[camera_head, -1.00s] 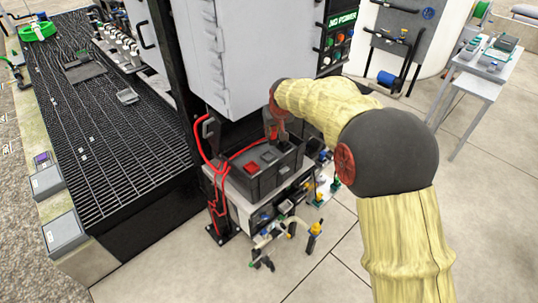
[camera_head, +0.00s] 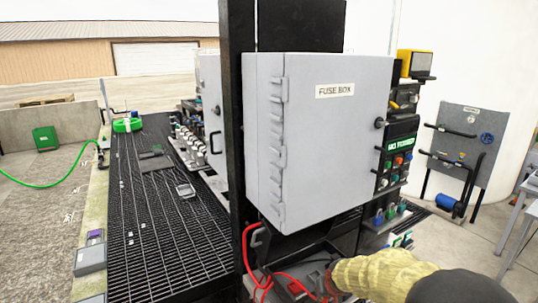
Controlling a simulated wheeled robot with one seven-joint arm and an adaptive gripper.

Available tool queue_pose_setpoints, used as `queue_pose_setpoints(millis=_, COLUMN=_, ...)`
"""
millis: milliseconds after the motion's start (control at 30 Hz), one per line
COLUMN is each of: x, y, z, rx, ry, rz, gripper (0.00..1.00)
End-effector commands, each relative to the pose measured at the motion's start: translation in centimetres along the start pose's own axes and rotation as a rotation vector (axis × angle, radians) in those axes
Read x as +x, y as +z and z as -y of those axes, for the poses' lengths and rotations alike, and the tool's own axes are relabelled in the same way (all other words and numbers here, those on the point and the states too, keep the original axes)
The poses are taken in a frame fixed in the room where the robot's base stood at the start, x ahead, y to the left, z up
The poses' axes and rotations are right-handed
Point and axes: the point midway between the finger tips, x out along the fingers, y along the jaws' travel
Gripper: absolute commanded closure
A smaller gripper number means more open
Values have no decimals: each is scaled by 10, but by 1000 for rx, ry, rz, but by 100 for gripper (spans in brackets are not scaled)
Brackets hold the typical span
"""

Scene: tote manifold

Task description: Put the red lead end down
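The red lead (camera_head: 247,249) hangs in a loop beside the black post and runs along the bottom of the head view towards the dark tote (camera_head: 285,272). Its end is not clearly visible. My arm, in a yellow sleeve, comes in from the lower right, and my gripper (camera_head: 328,287) is at the bottom edge over the tote area. Its fingers are mostly cut off or hidden, so I cannot tell whether they are open or hold the lead.
A grey fuse box (camera_head: 322,140) on a black post (camera_head: 238,110) stands just above and behind the tote. A panel of coloured buttons (camera_head: 398,160) is on its right. Black grating (camera_head: 160,215) lies to the left, and a grey hose panel (camera_head: 462,150) stands at right.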

Motion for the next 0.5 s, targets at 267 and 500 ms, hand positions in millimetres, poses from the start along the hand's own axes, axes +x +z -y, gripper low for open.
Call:
queue_pose_setpoints(millis=267, x=38, y=119, z=0, rx=0, ry=0, rz=2, gripper=100)
queue_pose_setpoints(millis=500, x=43, y=157, z=0, rx=0, ry=0, rz=-3, gripper=100)
